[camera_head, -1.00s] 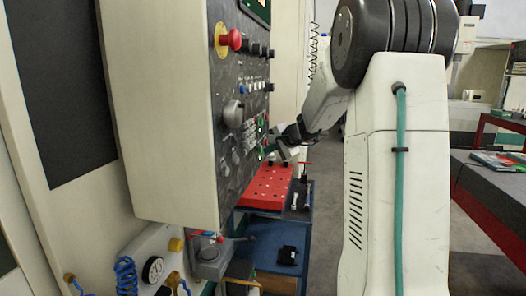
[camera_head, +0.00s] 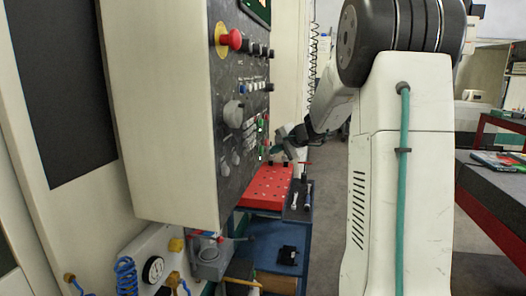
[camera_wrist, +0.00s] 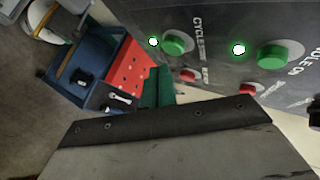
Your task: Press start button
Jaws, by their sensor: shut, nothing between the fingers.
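The control panel (camera_head: 240,105) faces right in the head view. In the wrist view a green button (camera_wrist: 178,43) sits beside the label starting "CYCLE", with a lit green lamp (camera_wrist: 154,41) to its left. A second green button (camera_wrist: 277,55), beside a label ending "OLE ON", has its own lit lamp (camera_wrist: 239,49). My gripper (camera_wrist: 157,80) is shut and empty, its teal fingertips showing just below the cycle button in the picture. In the head view my gripper (camera_head: 277,150) is near the panel's lower right side. I cannot tell whether it touches anything.
Red buttons (camera_wrist: 188,75) sit below the green ones. A red emergency stop (camera_head: 235,39) and a grey knob (camera_head: 233,113) are higher on the panel. Below are a red perforated plate (camera_head: 266,188) and a blue cart (camera_head: 270,240). A dark-topped bench (camera_head: 500,185) stands at right.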

